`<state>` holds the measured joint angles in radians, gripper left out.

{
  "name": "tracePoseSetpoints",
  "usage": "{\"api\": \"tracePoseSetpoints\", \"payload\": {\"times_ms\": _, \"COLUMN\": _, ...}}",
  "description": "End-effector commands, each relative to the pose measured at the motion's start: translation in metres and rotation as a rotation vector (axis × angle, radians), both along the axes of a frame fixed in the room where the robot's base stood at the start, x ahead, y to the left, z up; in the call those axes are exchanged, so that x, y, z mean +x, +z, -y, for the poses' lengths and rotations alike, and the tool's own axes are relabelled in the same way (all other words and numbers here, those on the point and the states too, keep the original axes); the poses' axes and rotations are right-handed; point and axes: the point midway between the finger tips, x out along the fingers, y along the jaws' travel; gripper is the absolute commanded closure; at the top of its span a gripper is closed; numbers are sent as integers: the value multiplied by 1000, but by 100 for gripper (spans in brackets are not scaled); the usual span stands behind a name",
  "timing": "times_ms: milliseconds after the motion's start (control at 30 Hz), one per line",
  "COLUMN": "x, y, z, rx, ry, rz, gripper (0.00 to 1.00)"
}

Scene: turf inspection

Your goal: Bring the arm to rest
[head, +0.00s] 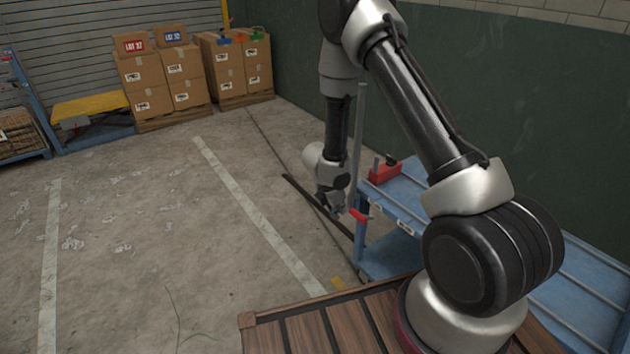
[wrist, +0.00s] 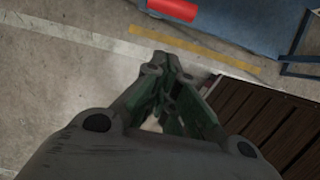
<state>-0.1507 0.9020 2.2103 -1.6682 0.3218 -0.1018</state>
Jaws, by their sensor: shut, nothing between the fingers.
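My gripper (head: 336,208) hangs at the end of my arm, left of a blue cart, and points down over the concrete floor in the head view. In the wrist view my gripper (wrist: 166,62) has its fingertips together with nothing seen between them. My arm is raised and bent, with its forearm hanging straight down. A red part (head: 359,215) shows close beside the gripper in the head view; I cannot tell whether it touches. A red object (wrist: 173,9) shows at the top of the wrist view, apart from the fingers.
The blue cart (head: 403,213) stands right of the gripper, with a red item (head: 385,172) on it. Cardboard boxes (head: 160,78) stand on pallets at the back. A yellow-topped platform (head: 90,105) is at back left. Open floor (head: 150,220) with white lines lies left.

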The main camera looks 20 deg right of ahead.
Motion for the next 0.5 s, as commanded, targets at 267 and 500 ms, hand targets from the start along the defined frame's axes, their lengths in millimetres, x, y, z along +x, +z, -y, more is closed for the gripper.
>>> {"api": "tracePoseSetpoints", "payload": {"times_ms": 267, "x": -17, "y": 7, "z": 38, "rx": -104, "ry": -185, "rz": 11, "gripper": 100}}
{"api": "tracePoseSetpoints", "payload": {"times_ms": 500, "x": -61, "y": 91, "z": 97, "rx": -236, "ry": -637, "rz": 86, "gripper": 100}}
